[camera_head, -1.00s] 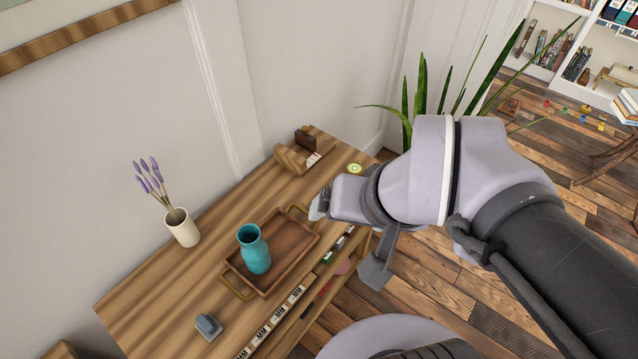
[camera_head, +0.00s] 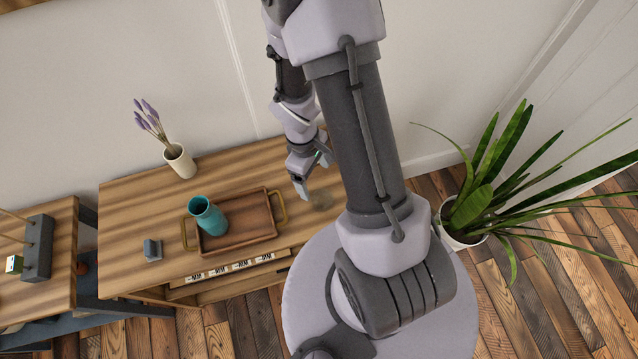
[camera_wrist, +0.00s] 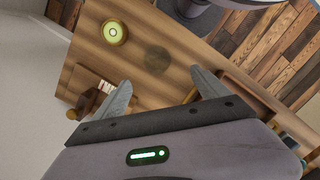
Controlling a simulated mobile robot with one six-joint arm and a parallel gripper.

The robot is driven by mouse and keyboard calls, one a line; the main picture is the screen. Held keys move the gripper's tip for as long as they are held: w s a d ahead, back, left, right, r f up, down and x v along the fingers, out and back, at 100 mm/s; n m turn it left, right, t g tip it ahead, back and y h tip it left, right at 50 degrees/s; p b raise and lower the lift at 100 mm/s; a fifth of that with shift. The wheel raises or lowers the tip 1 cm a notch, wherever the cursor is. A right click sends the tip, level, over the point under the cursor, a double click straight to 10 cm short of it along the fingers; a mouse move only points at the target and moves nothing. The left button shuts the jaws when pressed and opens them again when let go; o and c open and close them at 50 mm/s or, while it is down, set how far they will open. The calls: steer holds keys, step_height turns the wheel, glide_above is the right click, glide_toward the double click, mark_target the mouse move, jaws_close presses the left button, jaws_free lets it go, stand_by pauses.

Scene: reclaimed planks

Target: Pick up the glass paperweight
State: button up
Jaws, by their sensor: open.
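A round yellow-green disc with a pale ring at its centre, which looks like the glass paperweight (camera_wrist: 113,32), lies on the wooden table (camera_wrist: 165,35) in the wrist view. In the head view my arm hides it. My gripper (camera_wrist: 162,80) is open and empty, its two fingers spread over the table. The paperweight is beyond the fingertips, up and to the left in the wrist view, apart from them. In the head view my gripper (camera_head: 301,188) points down above the table, right of the tray.
A dark, faint round patch (camera_wrist: 157,59) lies close to the paperweight; I cannot tell what it is. A wooden holder with cards (camera_wrist: 90,98) is at lower left. A tray (camera_head: 265,232) bears a teal vase (camera_head: 207,216). A plant (camera_head: 480,200) stands right.

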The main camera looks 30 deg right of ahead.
steer(key=b, duration=0.3)
glide_above(322, 198)
steer(key=a, duration=0.1)
steer(key=f, duration=0.7)
steer(key=shift+w+a+f, duration=0.1)
steer(key=shift+w+f, duration=0.05)
steer(key=shift+w, duration=0.1)
steer(key=f+b, duration=0.2)
steer(key=d+f+b, duration=0.1)
steer(key=f, duration=0.2)
steer(key=shift+s+d+f+b, duration=0.1)
steer(key=shift+s+f+b, duration=0.1)
steer(key=shift+f+b, duration=0.2)
steer(key=shift+r, duration=0.2)
steer(key=c, duration=1.7)
